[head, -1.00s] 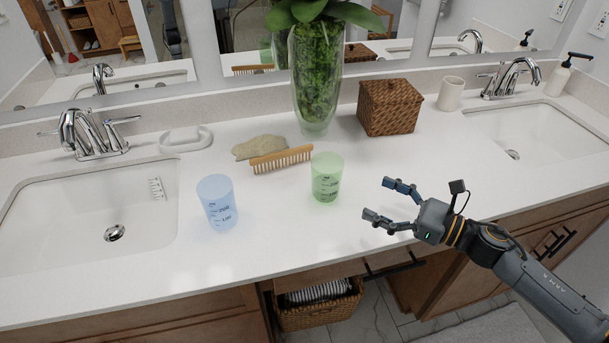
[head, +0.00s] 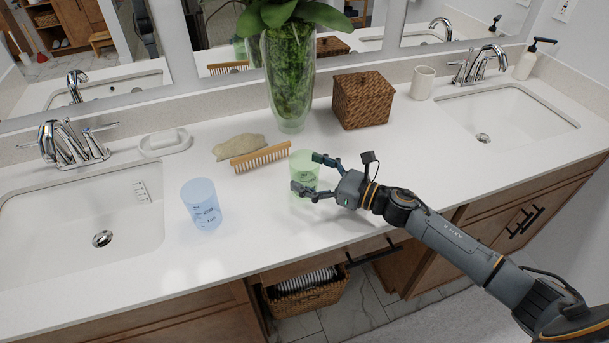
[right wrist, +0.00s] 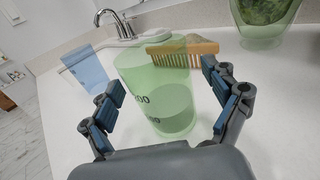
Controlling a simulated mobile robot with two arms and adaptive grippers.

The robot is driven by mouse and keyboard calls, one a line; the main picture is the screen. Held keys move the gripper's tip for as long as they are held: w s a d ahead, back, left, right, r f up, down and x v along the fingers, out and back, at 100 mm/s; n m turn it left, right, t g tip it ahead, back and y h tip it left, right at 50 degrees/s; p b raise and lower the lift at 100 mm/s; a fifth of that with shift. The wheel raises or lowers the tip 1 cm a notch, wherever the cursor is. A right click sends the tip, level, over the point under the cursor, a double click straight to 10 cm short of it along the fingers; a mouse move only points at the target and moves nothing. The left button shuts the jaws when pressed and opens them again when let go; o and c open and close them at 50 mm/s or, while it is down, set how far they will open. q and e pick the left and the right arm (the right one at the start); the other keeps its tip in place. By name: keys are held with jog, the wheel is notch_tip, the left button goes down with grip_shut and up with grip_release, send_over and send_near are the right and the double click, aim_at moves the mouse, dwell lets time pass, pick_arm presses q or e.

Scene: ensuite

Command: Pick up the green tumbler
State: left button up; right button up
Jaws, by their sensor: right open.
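The green tumbler (head: 303,172) is see-through with dark markings and stands upright on the white counter. My right gripper (head: 304,175) is open, with its fingers reaching in from the right on either side of the tumbler. In the right wrist view the tumbler (right wrist: 160,88) stands between the two open fingers (right wrist: 163,108), with visible gaps to both. It is partly hidden by the fingers in the head view. My left gripper is not in view.
A blue tumbler (head: 201,205) stands to the left. A wooden comb (head: 261,158) and a beige sponge-like piece (head: 238,147) lie behind. A glass vase (head: 288,80) and a wicker box (head: 363,100) stand farther back. A sink (head: 80,220) is at left.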

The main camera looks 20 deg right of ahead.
jog(key=shift+w+a, duration=0.5)
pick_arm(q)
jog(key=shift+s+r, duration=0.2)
pick_arm(e)
jog(key=shift+s, duration=0.1)
jog(key=shift+c, duration=1.3)
jog(key=c, duration=1.1)
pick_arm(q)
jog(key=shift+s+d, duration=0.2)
pick_arm(e)
jog(key=shift+r, duration=0.15)
jog(key=shift+r, duration=1.05)
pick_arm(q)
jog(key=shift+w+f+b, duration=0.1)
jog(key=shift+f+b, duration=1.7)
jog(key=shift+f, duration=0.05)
pick_arm(e)
jog(key=shift+s+d+r, duration=0.35)
jog(key=shift+s+r, duration=1.35)
jog(key=shift+s, duration=0.55)
jog(key=shift+s+d+r, duration=0.35)
jog(key=shift+s+r, duration=1.4)
jog(key=shift+s, duration=0.5)
jog(key=shift+s+d+r, duration=0.35)
jog(key=shift+s+r, duration=1.35)
jog(key=shift+s, duration=0.55)
